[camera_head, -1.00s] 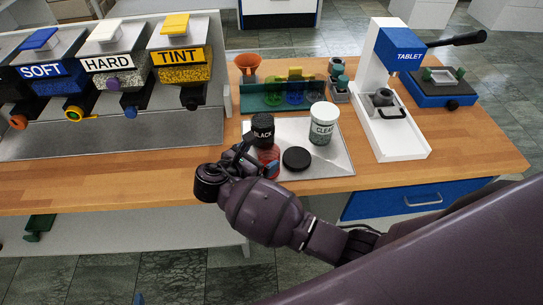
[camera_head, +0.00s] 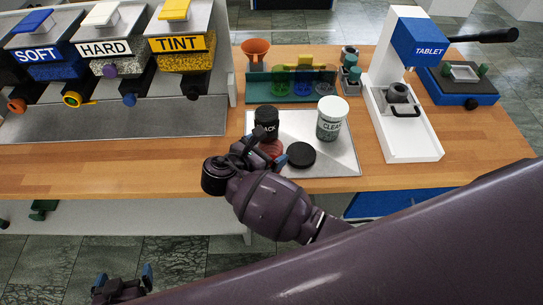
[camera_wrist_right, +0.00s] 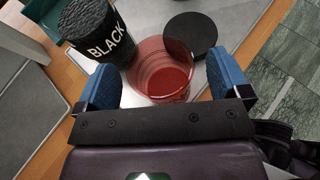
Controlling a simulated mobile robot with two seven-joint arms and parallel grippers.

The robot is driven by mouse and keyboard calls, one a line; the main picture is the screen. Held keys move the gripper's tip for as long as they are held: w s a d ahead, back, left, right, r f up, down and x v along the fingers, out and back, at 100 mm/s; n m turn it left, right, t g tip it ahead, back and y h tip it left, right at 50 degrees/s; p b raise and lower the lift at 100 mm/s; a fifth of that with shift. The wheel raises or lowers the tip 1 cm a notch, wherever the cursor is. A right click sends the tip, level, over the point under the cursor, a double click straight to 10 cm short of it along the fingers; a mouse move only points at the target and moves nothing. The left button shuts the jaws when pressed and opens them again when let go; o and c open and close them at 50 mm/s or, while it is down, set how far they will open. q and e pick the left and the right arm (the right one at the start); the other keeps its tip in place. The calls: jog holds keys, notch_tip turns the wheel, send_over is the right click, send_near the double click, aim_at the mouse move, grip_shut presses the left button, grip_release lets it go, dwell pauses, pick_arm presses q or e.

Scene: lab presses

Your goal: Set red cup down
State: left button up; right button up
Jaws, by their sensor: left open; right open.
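The red translucent cup (camera_head: 272,150) stands on the metal tray (camera_head: 342,158) in the head view, partly hidden by my right gripper (camera_head: 260,148). In the right wrist view the red cup (camera_wrist_right: 162,72) sits between the blue finger pads of my right gripper (camera_wrist_right: 163,80). The fingers are apart, with a gap showing on each side of the cup. The cup looks upright, and its reddish bottom shows. My left gripper (camera_head: 124,280) is open and empty at the lower left of the head view, in front of the bench.
The jar marked BLACK (camera_head: 266,120) is close behind the cup. A black lid (camera_head: 301,154) and the jar marked CLEAR (camera_head: 332,118) are to its right. A tablet press (camera_head: 420,145) stands further right, dispensers (camera_head: 180,45) at left. Bare wood (camera_head: 190,165) lies left of the tray.

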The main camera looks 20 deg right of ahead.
jog(key=c, duration=1.3)
